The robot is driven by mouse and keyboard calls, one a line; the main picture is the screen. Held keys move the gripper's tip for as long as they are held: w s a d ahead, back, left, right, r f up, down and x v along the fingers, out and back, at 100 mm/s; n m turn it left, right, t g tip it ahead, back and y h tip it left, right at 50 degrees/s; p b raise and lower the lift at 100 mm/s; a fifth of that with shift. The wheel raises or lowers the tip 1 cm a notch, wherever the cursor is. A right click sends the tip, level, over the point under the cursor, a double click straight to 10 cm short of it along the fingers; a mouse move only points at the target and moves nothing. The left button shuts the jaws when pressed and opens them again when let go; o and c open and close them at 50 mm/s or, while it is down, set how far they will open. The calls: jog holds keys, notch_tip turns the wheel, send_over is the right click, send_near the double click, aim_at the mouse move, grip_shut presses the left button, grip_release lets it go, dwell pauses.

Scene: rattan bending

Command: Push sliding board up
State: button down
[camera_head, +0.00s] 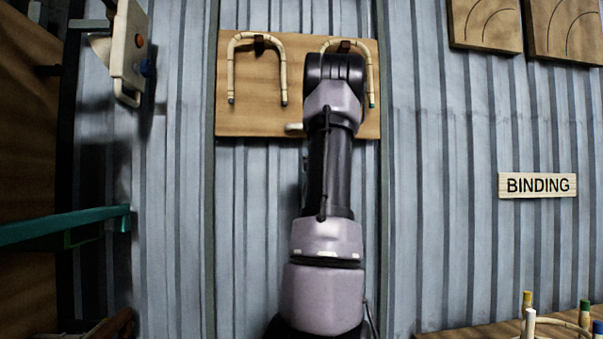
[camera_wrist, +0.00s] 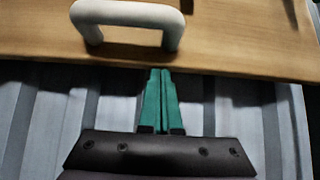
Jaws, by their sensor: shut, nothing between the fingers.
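The sliding board (camera_head: 256,118) is a wooden panel on the corrugated wall, with a pale handle low on its front. In the wrist view the board (camera_wrist: 230,52) fills the top, and its white handle (camera_wrist: 128,12) shows at the upper left. My gripper (camera_wrist: 160,72) has two green fingers held together, with nothing between them. The fingertips are at the board's lower edge, just below and right of the handle; I cannot tell whether they touch it. In the head view my arm hides the gripper and part of the board, while the handle's left end (camera_head: 293,127) shows.
Two bent rattan pieces (camera_head: 232,70) hang on the board, the right one partly behind my arm. A white panel with buttons (camera_head: 130,50) and a green bar (camera_head: 65,225) are at left. A BINDING sign (camera_head: 537,185) is at right. Pegs (camera_head: 528,310) stand on a table at lower right.

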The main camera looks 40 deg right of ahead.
notch_tip(320, 180, up, 8)
jog(key=shift+f, duration=0.1)
dwell(0.4)
